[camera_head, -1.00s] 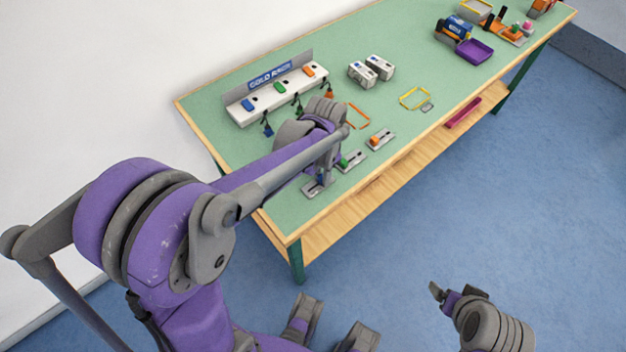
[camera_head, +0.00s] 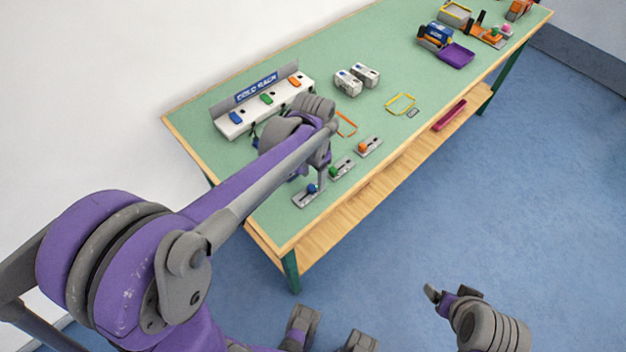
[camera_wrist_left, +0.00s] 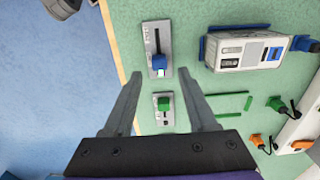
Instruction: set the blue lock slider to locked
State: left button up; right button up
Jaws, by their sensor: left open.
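The blue lock slider (camera_head: 312,188) is a blue knob on a grey plate (camera_head: 302,201) near the table's front left edge. My right gripper (camera_head: 446,297) hangs over the floor, away from the table.
Green (camera_head: 339,169) and orange (camera_head: 368,147) sliders stand further along the edge. A white box (camera_wrist_left: 243,50) lies right of the blue slider in the wrist view. The labelled rack (camera_head: 262,105) stands behind my arm. Two white boxes (camera_head: 348,84) stand further back.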

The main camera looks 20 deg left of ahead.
aim_at(313, 185)
pick_arm(q)
notch_tip(313, 185, up, 7)
jog(key=shift+p, duration=0.35)
jog(key=shift+r, duration=0.1)
jog(key=s+d+r+n+t+p, duration=0.2)
jog(key=s+n+t+p, duration=0.2)
jog(key=s, duration=1)
jog(key=shift+n+t+p, duration=0.3)
jog(key=shift+t+p, duration=0.4)
jog(key=shift+p, duration=0.2)
jog(key=shift+a+f, duration=0.1)
jog(key=shift+f, duration=0.05)
dwell(0.5)
